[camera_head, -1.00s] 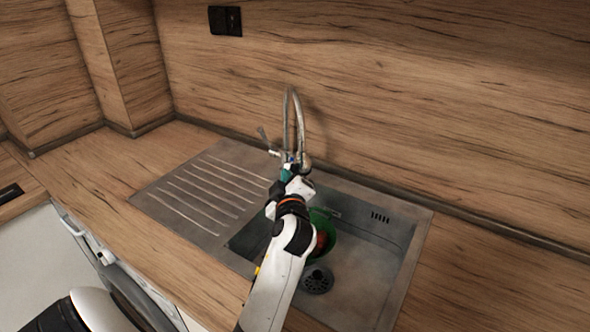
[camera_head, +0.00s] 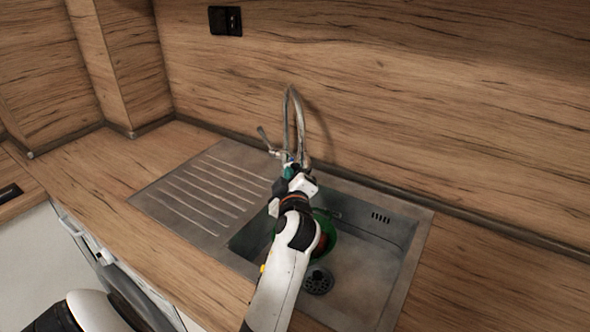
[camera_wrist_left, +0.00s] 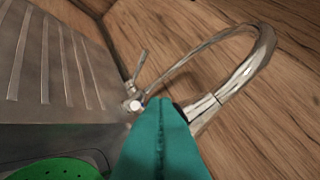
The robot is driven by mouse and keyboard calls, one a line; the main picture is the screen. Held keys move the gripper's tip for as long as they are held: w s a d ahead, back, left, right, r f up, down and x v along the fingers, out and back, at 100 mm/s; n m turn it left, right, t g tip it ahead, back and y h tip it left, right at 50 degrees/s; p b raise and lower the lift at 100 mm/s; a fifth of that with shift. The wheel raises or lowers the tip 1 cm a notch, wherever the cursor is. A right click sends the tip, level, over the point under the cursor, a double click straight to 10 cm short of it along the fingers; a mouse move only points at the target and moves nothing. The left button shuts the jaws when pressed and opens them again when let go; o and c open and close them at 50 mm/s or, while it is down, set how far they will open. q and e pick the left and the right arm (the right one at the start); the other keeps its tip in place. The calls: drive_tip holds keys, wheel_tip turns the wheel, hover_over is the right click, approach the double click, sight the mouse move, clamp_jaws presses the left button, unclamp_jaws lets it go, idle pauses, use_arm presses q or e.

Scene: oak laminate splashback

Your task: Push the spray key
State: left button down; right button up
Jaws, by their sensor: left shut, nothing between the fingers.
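The chrome tap (camera_head: 289,108) stands behind the sink, with a tall curved neck and a side lever (camera_head: 264,136). Its spray head (camera_head: 305,160) hangs at the neck's end. My left gripper (camera_head: 288,171), with teal fingers, is shut and empty beside the tap's lower part, close to the spray head. In the left wrist view the teal fingers (camera_wrist_left: 163,140) partly cover the spray head (camera_wrist_left: 203,112); I cannot tell whether they touch. The lever (camera_wrist_left: 141,64) shows to their left. I cannot make out the spray key clearly. My right gripper is out of view.
The steel sink (camera_head: 422,225) has a ribbed drainboard (camera_head: 205,190) on its left. A green colander (camera_head: 330,240) with something reddish in it sits in the basin beside the drain (camera_head: 318,280), partly behind my arm. The wooden splashback (camera_head: 420,120) rises close behind the tap.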

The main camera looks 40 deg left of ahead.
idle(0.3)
use_arm(q)
drive_tip(key=shift+s, duration=0.5)
drive_tip(key=s, duration=0.6)
drive_tip(key=shift+a, duration=0.1)
idle(0.6)
